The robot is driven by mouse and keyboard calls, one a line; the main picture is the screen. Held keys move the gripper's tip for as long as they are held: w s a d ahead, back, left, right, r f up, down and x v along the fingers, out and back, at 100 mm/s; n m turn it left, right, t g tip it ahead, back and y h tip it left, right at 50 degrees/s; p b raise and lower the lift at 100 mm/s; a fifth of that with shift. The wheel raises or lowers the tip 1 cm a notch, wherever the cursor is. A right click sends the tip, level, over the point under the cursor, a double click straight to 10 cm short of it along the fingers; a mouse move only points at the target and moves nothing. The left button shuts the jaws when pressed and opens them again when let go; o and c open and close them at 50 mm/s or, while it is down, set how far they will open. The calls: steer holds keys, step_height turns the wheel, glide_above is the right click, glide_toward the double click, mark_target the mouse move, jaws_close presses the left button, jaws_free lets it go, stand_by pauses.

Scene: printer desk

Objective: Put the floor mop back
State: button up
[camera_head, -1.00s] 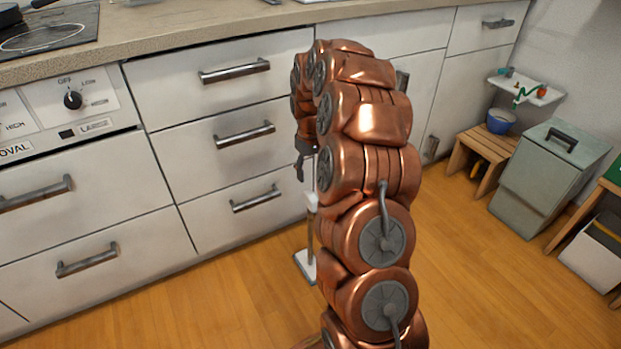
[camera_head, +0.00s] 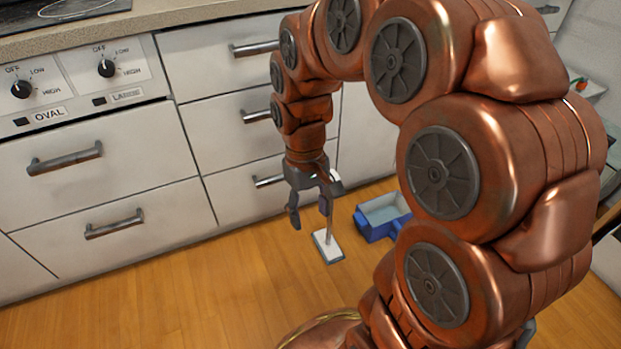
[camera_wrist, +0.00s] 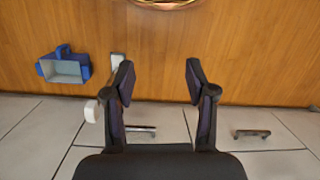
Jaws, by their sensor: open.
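The floor mop (camera_head: 328,246) has a flat white and grey head on the wooden floor and a thin upright pole. My gripper (camera_head: 309,208) points down near the pole, and hides part of it. In the wrist view the gripper (camera_wrist: 160,78) is open, with nothing between its fingers. The mop's head (camera_wrist: 117,62) and white handle top (camera_wrist: 91,110) show just left of the left finger, outside the jaws. That finger hides some of the mop. I cannot tell whether the finger touches it.
A blue bin (camera_head: 380,217) with a grey inside stands on the floor right of the mop; it also shows in the wrist view (camera_wrist: 63,68). White drawers (camera_head: 110,180) with projecting handles line the back. The wooden floor (camera_head: 180,300) in front is clear.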

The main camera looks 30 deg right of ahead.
steer(key=s+a, duration=0.2)
steer(key=s, duration=0.6)
steer(key=s+a+g, duration=0.1)
steer(key=s, duration=0.8)
steer(key=shift+a+f+g, duration=0.2)
steer(key=shift+a+g, duration=0.1)
steer(key=shift+a, duration=0.1)
